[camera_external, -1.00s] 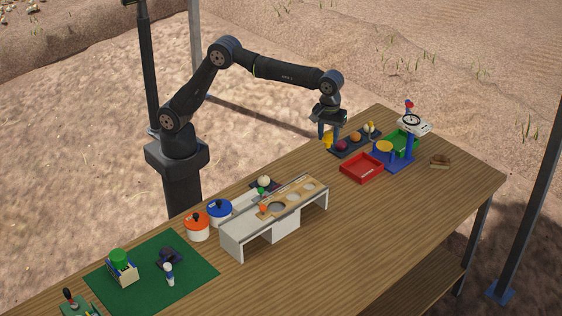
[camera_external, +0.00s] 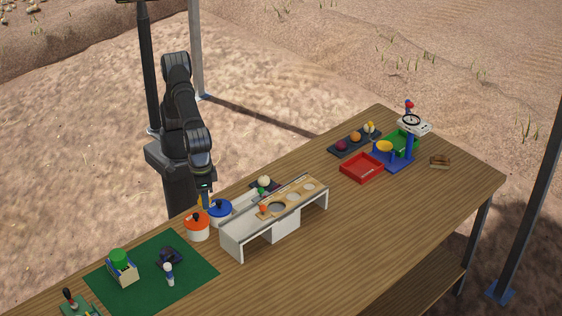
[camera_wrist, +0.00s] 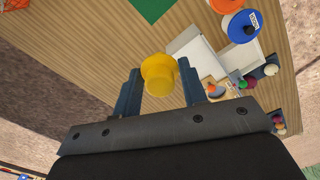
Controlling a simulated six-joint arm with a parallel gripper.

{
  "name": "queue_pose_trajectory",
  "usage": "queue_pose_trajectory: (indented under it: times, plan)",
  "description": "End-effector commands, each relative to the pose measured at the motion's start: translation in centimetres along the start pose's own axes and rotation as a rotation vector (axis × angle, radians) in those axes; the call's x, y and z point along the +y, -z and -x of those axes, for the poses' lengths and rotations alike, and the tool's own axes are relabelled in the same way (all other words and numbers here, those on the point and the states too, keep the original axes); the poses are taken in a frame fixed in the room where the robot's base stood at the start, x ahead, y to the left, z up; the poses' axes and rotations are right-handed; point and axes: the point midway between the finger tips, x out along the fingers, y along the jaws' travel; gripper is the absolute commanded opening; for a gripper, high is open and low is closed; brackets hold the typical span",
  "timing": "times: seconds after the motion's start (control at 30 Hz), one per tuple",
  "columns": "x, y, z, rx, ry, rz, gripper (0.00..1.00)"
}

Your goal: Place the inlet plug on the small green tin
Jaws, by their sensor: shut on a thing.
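A yellow flanged plug, seemingly the inlet plug, sits between my two blue fingers in the wrist view (camera_wrist: 159,76). My gripper (camera_external: 206,200) is shut on it; in the external view the plug is mostly hidden behind the fingers. My gripper hangs near the blue-lidded pot, above the table's back edge. A green cylinder (camera_external: 119,257), possibly the small green tin, stands in a pale holder (camera_external: 126,276) on the green mat. It is left of my gripper and well apart from it.
An orange-lidded pot (camera_external: 197,230) and blue-lidded pot (camera_external: 219,210) stand close by my gripper. A white bench (camera_external: 232,240) with a wooden top is to their right. The front table is clear.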

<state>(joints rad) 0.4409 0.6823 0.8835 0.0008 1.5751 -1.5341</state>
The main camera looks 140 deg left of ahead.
Motion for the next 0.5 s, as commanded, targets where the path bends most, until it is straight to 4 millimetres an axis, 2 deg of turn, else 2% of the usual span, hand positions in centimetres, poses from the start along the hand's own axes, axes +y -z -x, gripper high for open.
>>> queue_pose_trajectory:
  times: [0.03,0.27,0.5]
  plan:
    - [0.0,-3.0,0.0,0.000,0.000,-0.049,0.17]
    - [-1.6,-14.7,0.0,0.000,0.000,-0.251,0.17]
    - [-5.4,-26.4,0.0,0.000,-0.001,-0.462,0.17]
